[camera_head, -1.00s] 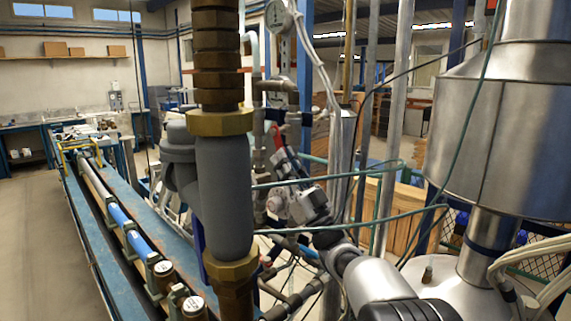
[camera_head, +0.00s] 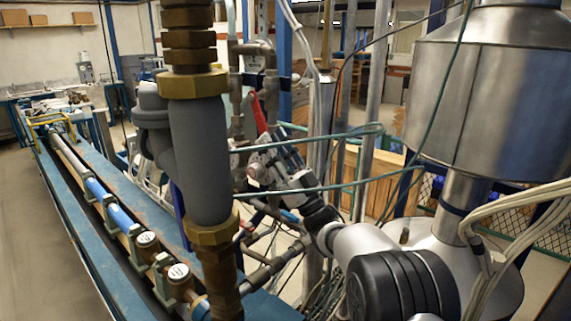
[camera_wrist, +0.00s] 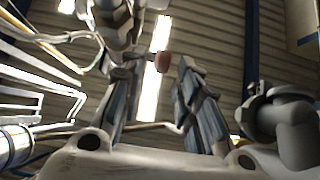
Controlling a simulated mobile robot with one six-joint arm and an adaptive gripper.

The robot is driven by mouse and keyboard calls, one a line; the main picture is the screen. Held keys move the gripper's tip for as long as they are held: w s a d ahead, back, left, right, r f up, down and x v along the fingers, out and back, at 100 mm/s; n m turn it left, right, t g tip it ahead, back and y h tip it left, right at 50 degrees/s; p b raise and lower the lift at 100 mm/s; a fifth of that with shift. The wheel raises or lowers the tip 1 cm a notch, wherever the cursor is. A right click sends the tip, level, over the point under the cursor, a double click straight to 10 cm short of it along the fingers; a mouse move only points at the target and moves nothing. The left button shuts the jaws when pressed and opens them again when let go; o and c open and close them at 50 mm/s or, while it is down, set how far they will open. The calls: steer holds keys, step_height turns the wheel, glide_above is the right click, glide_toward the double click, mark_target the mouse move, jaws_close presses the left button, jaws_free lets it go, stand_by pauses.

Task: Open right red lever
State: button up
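A red lever (camera_head: 259,114) stands steeply on the pipework behind the thick grey vertical pipe in the head view. My gripper (camera_head: 272,150) is just below it and partly overlaps it in the picture; I cannot tell whether they touch. In the wrist view, the two fingers of my gripper (camera_wrist: 160,88) stand apart with a clear gap. A small reddish rounded end (camera_wrist: 161,62), possibly the lever's, shows between them near the fingertips. The lever's lower part is hidden behind my gripper.
The grey pipe (camera_head: 201,160) with brass fittings stands in front, left of my gripper. Thin green cables (camera_head: 330,188) cross near my arm. A large metal tank (camera_head: 490,110) stands at the right. A blue bench (camera_head: 85,215) with pipe sections runs along the left.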

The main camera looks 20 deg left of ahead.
mark_target(259, 118)
steer(key=v, duration=0.7)
steer(key=shift+f, duration=0.1)
